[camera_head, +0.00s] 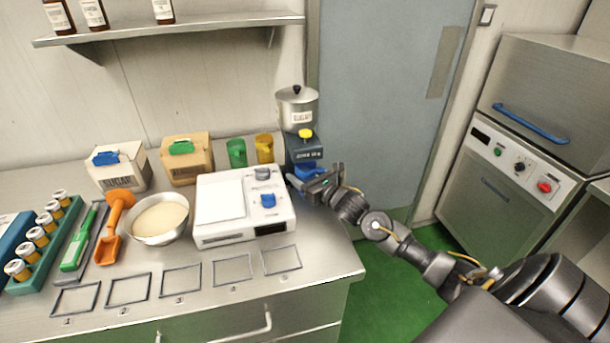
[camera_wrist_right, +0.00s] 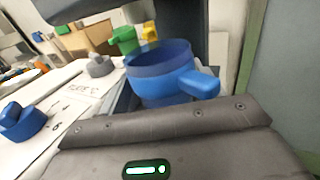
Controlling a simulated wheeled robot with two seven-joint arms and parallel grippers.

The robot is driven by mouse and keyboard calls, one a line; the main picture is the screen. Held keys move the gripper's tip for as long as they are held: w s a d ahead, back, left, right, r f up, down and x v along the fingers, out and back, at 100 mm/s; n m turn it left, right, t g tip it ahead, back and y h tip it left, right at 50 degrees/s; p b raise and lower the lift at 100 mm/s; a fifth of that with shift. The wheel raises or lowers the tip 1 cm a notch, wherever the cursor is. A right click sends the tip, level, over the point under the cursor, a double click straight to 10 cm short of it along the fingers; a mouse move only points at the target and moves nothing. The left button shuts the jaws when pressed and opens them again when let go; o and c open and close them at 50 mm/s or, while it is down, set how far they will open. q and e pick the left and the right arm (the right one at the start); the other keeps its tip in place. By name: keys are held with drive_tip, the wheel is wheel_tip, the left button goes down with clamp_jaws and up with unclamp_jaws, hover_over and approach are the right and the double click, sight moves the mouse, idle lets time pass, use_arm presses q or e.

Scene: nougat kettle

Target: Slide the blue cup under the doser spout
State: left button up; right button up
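The doser (camera_head: 303,148) stands at the back right of the counter, with a steel hopper on top and a dark body below. The blue cup (camera_head: 305,172) is low at the doser's front, partly hidden by my right gripper (camera_head: 318,184). In the right wrist view the blue cup (camera_wrist_right: 160,75) is upright with its handle to the right, just beyond my gripper's grey edge. A dark part of the doser hangs above it. I cannot tell whether gripper and cup touch, or whether the fingers are open. The spout itself is not clear. My left gripper is not in view.
A white scale (camera_head: 243,231) stands left of the doser. Green (camera_head: 237,154) and yellow (camera_head: 265,149) cups stand behind it. A steel bowl (camera_head: 160,236) and an orange scoop (camera_head: 110,243) are further left. The counter's right edge is close to my gripper.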

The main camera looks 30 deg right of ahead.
drive_tip(key=shift+o, duration=1.1)
drive_tip(key=shift+s+f, duration=0.1)
drive_tip(key=shift+s, duration=0.05)
drive_tip(key=s+b, duration=0.1)
drive_tip(key=s, duration=0.5)
drive_tip(key=s+d+b, duration=0.1)
drive_tip(key=s, duration=0.2)
drive_tip(key=shift+s+b, duration=0.3)
drive_tip(key=shift+s+d, duration=0.1)
drive_tip(key=shift+s, duration=0.35)
